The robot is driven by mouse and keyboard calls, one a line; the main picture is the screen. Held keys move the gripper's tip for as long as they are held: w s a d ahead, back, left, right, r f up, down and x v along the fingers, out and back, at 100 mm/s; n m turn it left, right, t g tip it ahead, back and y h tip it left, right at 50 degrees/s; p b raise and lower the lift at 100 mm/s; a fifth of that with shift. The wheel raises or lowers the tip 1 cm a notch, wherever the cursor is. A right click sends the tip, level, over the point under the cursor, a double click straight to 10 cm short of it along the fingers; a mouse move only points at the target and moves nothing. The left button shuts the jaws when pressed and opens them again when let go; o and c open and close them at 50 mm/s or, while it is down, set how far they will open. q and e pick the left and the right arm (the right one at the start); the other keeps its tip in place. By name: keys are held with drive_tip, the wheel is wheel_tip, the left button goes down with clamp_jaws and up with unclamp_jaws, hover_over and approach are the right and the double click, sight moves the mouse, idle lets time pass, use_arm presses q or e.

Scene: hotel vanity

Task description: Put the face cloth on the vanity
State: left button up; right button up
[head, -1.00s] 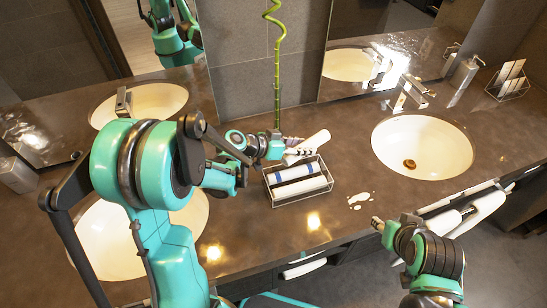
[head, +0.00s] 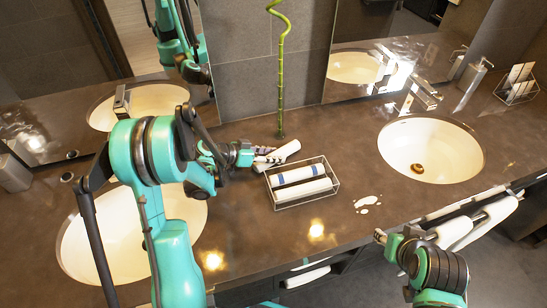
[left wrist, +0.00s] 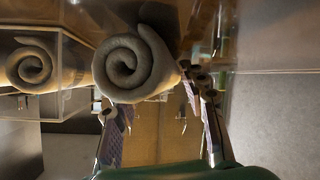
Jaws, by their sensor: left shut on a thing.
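My left gripper (head: 266,157) is shut on a rolled white face cloth (head: 284,150). The cloth is low over the dark vanity top (head: 340,150), just behind and left of the wire basket (head: 322,197). I cannot tell whether it touches the counter. In the left wrist view the cloth (left wrist: 130,68) shows its spiral end at the fingertips (left wrist: 150,95). Another roll (left wrist: 33,65) sits beside it behind a clear wall. My right gripper (head: 380,237) is above the counter's front edge at right; its opening is unclear.
The basket holds a blue-striped roll (head: 300,174) and a plain white roll (head: 302,190). A bamboo stalk (head: 280,90) stands behind the cloth. Sinks lie at left (head: 80,245) and right (head: 430,150).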

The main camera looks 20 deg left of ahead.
use_arm(q)
drive_tip(key=shift+r, duration=0.1)
drive_tip(key=o, duration=0.7)
drive_tip(key=shift+f, duration=0.2)
drive_tip(key=o, duration=0.5)
drive_tip(key=shift+c, duration=0.2)
